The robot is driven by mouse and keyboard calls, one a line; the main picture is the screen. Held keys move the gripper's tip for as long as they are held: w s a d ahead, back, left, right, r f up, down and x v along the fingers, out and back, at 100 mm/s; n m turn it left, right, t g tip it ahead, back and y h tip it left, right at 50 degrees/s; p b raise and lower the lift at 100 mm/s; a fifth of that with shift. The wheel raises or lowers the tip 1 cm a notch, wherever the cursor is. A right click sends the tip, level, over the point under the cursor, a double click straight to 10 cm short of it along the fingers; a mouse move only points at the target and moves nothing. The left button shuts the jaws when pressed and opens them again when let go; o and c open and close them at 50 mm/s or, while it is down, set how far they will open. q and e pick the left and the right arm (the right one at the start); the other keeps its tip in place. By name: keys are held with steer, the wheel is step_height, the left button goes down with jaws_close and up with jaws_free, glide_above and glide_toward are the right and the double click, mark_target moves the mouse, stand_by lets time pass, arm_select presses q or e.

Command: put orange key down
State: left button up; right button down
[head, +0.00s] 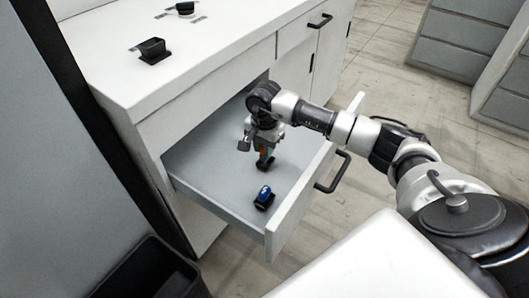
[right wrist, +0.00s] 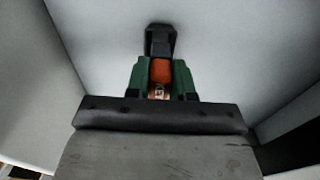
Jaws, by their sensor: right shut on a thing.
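My right gripper (head: 263,157) reaches down into an open white drawer (head: 222,201). It is shut on the orange key (right wrist: 161,70), which shows between the green finger pads (right wrist: 160,80) in the right wrist view. A black holder (right wrist: 160,40) is just beyond the key. In the head view a dark base (head: 265,164) shows at the fingertips. I cannot tell whether the key touches the holder. A blue key-like piece (head: 264,193) sits in another black holder nearer the drawer's front corner. My left gripper is not in view.
The drawer belongs to a white cabinet (head: 225,62). Black holders (head: 153,50) stand on its top. The drawer's front panel with a black handle (head: 333,172) is close to my arm. A dark bin (head: 150,270) stands at lower left. The drawer floor left of the gripper is clear.

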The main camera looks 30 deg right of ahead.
step_height(320, 180, down, 3)
steer(key=shift+r, duration=0.2)
steer(key=shift+f, duration=0.3)
steer(key=c, duration=1)
jaws_free()
steer(key=shift+r, duration=0.1)
steer(key=shift+r, duration=0.2)
step_height(320, 180, up, 12)
steer(key=shift+f, duration=0.1)
